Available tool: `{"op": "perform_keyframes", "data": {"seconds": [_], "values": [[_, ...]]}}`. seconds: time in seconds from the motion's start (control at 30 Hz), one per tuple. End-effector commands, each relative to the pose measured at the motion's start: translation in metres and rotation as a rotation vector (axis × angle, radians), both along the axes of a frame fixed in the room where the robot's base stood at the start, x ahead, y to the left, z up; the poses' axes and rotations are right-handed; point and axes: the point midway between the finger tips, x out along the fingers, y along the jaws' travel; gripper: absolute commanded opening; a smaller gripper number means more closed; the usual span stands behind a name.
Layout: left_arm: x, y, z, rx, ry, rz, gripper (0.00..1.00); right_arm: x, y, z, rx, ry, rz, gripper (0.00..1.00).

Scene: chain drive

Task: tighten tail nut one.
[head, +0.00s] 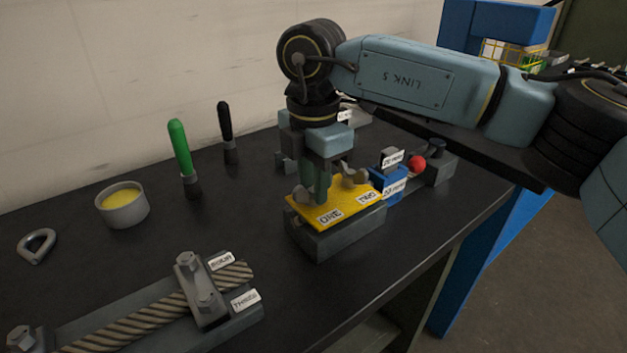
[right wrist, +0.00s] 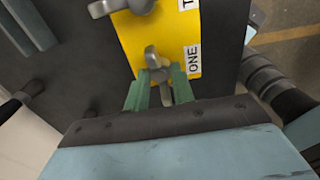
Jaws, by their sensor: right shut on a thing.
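A yellow plate (head: 345,206) lies on a grey block (head: 325,239) and carries the labels ONE and TWO. Tail nut one, a grey wing nut (head: 302,195), stands by the label ONE. It also shows in the right wrist view (right wrist: 152,58). A second wing nut (head: 355,176) stands by the label TWO. My right gripper (head: 315,193) points down from above and is shut on nut one; its green fingers (right wrist: 160,84) flank the nut in the right wrist view and partly hide it. My left gripper is not in view.
A blue block (head: 381,182) and a red ball (head: 417,163) are close behind the plate. Green (head: 180,148) and black (head: 225,122) handled tools and a cup with yellow contents (head: 122,204) stand left. A rope in a clamp (head: 203,287) lies in front.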

Motion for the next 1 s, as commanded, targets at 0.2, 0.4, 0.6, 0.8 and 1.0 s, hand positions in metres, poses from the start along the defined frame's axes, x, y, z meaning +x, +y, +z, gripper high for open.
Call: {"op": "perform_keyframes", "data": {"seconds": [0.2, 0.4, 0.6, 0.8, 1.0], "values": [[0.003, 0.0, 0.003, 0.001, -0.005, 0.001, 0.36, 0.001, 0.001, 0.003, 0.005, -0.006, -0.02, 0.02], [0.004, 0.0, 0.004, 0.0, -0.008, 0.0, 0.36, 0.001, 0.001, 0.003, 0.005, -0.006, -0.019, 0.02], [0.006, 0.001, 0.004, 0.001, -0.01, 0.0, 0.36, 0.001, 0.001, 0.003, 0.004, -0.006, -0.019, 0.31], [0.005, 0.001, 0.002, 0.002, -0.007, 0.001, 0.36, 0.0, 0.0, 0.002, 0.002, -0.003, -0.018, 0.31], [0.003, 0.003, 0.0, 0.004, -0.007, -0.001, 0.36, 0.001, 0.001, 0.016, 0.003, -0.004, -0.018, 0.31]]}}
